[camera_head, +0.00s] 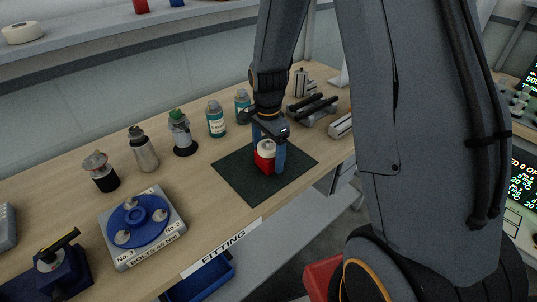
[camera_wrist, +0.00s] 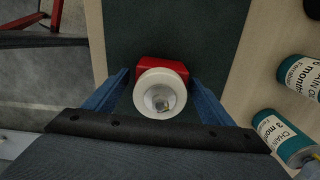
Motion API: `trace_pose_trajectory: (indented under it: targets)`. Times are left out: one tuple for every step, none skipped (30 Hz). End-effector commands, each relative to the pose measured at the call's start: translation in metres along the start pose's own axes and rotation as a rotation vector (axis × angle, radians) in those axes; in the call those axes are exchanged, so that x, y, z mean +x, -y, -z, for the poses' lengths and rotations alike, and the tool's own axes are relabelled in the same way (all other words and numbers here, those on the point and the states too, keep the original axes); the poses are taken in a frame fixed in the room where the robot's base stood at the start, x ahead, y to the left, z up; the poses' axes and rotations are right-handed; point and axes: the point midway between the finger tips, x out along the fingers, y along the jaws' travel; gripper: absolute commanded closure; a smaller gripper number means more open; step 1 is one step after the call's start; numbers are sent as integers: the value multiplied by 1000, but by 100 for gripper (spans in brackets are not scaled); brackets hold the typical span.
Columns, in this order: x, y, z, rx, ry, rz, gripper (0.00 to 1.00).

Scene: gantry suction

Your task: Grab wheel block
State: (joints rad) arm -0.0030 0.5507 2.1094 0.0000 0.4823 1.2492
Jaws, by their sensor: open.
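The wheel block is a red block (camera_head: 264,161) with a white wheel (camera_head: 266,147) on top, standing on a dark green mat (camera_head: 234,179) on the bench. In the wrist view the white wheel (camera_wrist: 160,94) is in the centre, with part of the red block (camera_wrist: 160,66) behind it. My gripper (camera_head: 268,152) is over the block, its blue fingers down on either side of it. In the wrist view my gripper (camera_wrist: 162,92) is open, with gaps between the fingers and the wheel. The lower part of the block is hidden.
Several bottles, such as a teal-labelled one (camera_head: 216,119), stand behind and left of the mat. Dark rollers (camera_head: 312,108) lie at the back right. A blue disc fixture (camera_head: 138,222) sits at front left. The front of the mat is clear. A blue bin (camera_head: 203,277) is below the bench.

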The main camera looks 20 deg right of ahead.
Motion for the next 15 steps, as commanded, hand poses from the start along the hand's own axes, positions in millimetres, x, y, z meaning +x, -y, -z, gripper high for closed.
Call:
trace_pose_trajectory:
  targets:
    - [3, 0, 0, 1, 0, -1, 23]
    - [4, 0, 0, 2, 0, 0, 23]
    - [6, 0, 0, 2, 0, 0, 23]
    - [6, 0, 0, 2, 0, 1, 23]
    - [6, 0, 0, 2, 0, 1, 23]
    - [6, 0, 0, 2, 0, 1, 23]
    - [6, 0, 0, 2, 0, 1, 23]
    - [6, 0, 0, 2, 0, 1, 23]
    - [6, 0, 0, 2, 0, 1, 23]
    - [6, 0, 0, 2, 0, 1, 23]
    - [6, 0, 0, 2, 0, 1, 29]
    - [6, 0, 0, 2, 0, 1, 35]
    - [6, 0, 0, 2, 0, 1, 40]
    - [6, 0, 0, 2, 0, 1, 45]
    - [6, 0, 0, 2, 0, 1, 52]
